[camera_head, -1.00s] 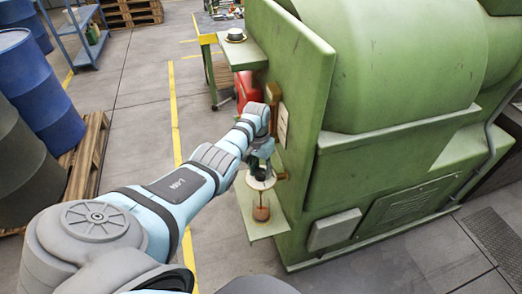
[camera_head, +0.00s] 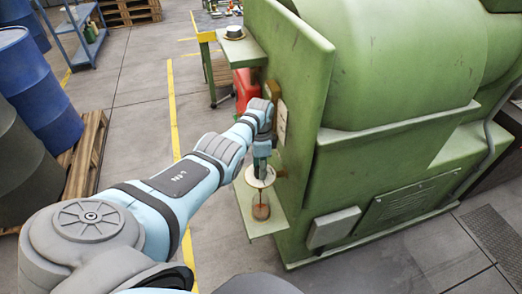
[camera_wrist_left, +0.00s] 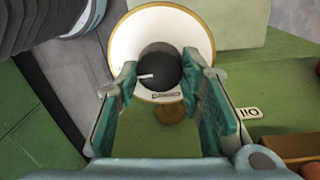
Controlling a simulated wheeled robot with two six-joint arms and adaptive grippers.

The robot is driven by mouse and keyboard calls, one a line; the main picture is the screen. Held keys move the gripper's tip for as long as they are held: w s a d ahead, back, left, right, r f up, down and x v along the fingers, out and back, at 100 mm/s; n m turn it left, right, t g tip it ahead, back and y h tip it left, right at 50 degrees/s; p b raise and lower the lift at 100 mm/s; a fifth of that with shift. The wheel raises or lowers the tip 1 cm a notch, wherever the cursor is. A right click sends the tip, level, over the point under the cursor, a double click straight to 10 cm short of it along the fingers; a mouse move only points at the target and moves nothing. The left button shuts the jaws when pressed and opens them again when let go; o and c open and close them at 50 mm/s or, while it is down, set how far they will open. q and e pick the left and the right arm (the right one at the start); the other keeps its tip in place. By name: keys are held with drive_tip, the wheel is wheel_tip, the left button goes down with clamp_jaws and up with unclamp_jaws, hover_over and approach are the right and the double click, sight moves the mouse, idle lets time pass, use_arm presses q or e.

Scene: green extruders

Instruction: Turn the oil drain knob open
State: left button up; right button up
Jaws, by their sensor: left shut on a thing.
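The oil drain knob (camera_wrist_left: 159,68) is a round black knob with a short white line pointing left in the left wrist view. It sits in the middle of a white round plate (camera_wrist_left: 125,45) with a yellow rim. In the head view this plate (camera_head: 260,176) shows at the side of the green machine. My left gripper (camera_wrist_left: 162,75) is shut on the knob, one finger on each side. In the head view my left gripper (camera_head: 262,160) largely hides the knob. My right gripper is not in view.
A small container (camera_head: 261,211) stands on a green shelf (camera_head: 262,228) below the plate, with a thin orange-brown streak above it. The green machine (camera_head: 400,80) fills the right. A red can (camera_head: 245,88) stands behind the arm. Blue drums (camera_head: 35,90) are at left.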

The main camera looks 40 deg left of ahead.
use_arm(q)
drive_tip(key=shift+m, duration=0.4)
drive_tip(key=o, duration=1.2)
drive_tip(key=shift+c, duration=0.2)
wheel_tip(320, 180, up, 12)
drive_tip(key=shift+w+a, duration=0.25)
